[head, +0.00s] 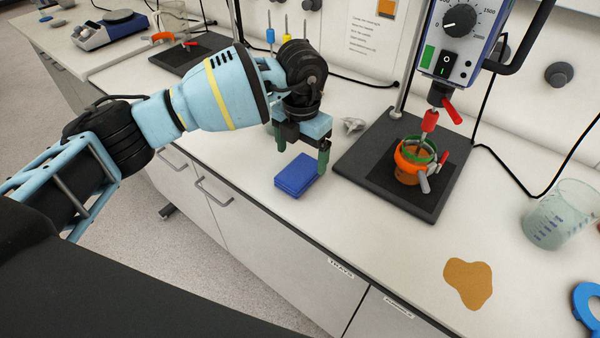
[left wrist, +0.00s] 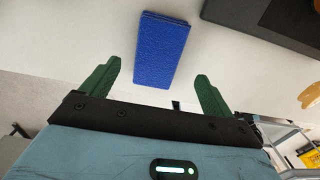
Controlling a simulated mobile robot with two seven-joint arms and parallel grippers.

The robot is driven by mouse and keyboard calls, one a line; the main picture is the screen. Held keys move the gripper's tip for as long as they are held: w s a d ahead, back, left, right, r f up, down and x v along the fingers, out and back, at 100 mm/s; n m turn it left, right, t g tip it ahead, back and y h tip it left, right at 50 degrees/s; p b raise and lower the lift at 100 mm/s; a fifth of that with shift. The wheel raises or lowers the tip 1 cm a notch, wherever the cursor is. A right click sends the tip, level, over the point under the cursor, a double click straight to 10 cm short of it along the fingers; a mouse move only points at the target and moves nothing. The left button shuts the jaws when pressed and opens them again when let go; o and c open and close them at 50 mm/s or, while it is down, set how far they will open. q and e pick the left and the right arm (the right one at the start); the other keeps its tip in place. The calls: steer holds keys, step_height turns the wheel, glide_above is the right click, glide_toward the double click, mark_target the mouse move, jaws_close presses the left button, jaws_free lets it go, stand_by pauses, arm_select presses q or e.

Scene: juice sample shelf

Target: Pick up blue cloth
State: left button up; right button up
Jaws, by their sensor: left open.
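The blue cloth (head: 297,175) lies folded into a flat rectangle on the white counter, near its front edge. It also shows in the left wrist view (left wrist: 160,48), ahead of and between the fingertips. My left gripper (head: 301,157) is above the cloth with its two green fingers pointing down. In the left wrist view its fingers (left wrist: 157,78) are spread apart with nothing between them, and the cloth looks clear of both. My right gripper is in neither view.
A dark stirrer base (head: 360,155) holding an orange vessel (head: 408,165) stands right of the cloth. A brown spill (head: 468,283) lies on the counter (head: 375,255) at front right. A glass beaker (head: 562,212) stands at the right. The counter's front edge is close to the cloth.

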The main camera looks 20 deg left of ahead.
mark_target(300, 169)
arm_select(q)
steer(key=f, duration=0.5)
steer(key=shift+w+a, duration=0.1)
steer(key=shift+a, duration=0.1)
steer(key=c, duration=1.1)
steer(key=shift+o, duration=0.2)
steer(key=shift+r, duration=0.1)
